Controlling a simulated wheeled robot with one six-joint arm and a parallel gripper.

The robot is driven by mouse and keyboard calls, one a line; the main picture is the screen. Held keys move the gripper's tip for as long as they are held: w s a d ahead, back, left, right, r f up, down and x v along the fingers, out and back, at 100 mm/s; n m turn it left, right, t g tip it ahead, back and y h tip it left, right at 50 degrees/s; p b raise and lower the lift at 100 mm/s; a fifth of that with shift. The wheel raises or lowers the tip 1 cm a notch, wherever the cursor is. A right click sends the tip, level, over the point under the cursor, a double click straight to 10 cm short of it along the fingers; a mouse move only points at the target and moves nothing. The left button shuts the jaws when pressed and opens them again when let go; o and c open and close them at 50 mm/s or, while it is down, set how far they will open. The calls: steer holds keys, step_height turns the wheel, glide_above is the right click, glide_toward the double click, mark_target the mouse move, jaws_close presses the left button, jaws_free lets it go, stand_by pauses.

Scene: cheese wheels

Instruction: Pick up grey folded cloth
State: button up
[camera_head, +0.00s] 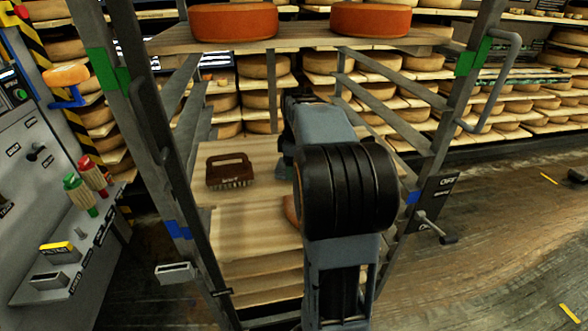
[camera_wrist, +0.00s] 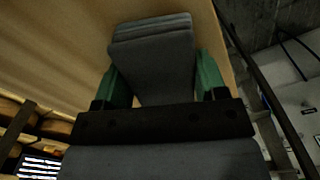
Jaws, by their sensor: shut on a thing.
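The grey folded cloth (camera_wrist: 152,40) shows in the wrist view as a stack of flat layers between the two green fingers of my gripper (camera_wrist: 160,78). The fingers are shut on it from both sides. Pale wood lies behind the cloth; I cannot tell whether the cloth still touches it. In the head view my dark arm hides the cloth and most of the gripper; only a bit of teal shows left of the arm, over the wooden shelf.
A brown brush (camera_head: 230,171) lies on the wooden shelf (camera_head: 245,209), left of my arm. Two orange cheese wheels (camera_head: 234,21) (camera_head: 370,19) sit on the rack's top board. Metal rack posts and rails flank the arm. A control panel (camera_head: 45,190) stands at left.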

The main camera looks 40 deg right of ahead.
steer(key=shift+r, duration=0.15)
steer(key=shift+r, duration=0.3)
step_height(320, 180, up, 3)
steer(key=shift+r+p, duration=0.15)
steer(key=shift+p, duration=0.8)
steer(key=s+a, duration=0.4)
steer(key=s, duration=0.4)
steer(key=s+a, duration=0.4)
steer(key=s, duration=0.4)
steer(key=shift+f, duration=0.35)
steer(key=shift+s, duration=0.1)
